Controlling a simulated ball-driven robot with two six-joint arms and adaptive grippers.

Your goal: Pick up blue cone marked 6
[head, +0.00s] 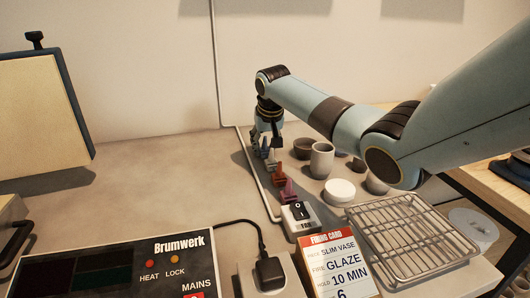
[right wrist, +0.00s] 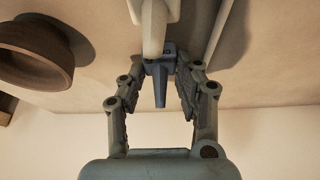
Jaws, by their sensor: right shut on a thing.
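My right gripper (head: 267,146) reaches down to the row of small cones on the table, at the far end of the row. In the right wrist view its fingers (right wrist: 164,68) are closed on a blue cone (right wrist: 160,90), which points down in that picture. My left gripper is not in view.
An orange-red cone (head: 278,172) and a dark pink cone (head: 289,192) stand nearer along the row, before the fan switch (head: 299,212). Cups, a grey one (head: 322,160) among them, stand to the right.

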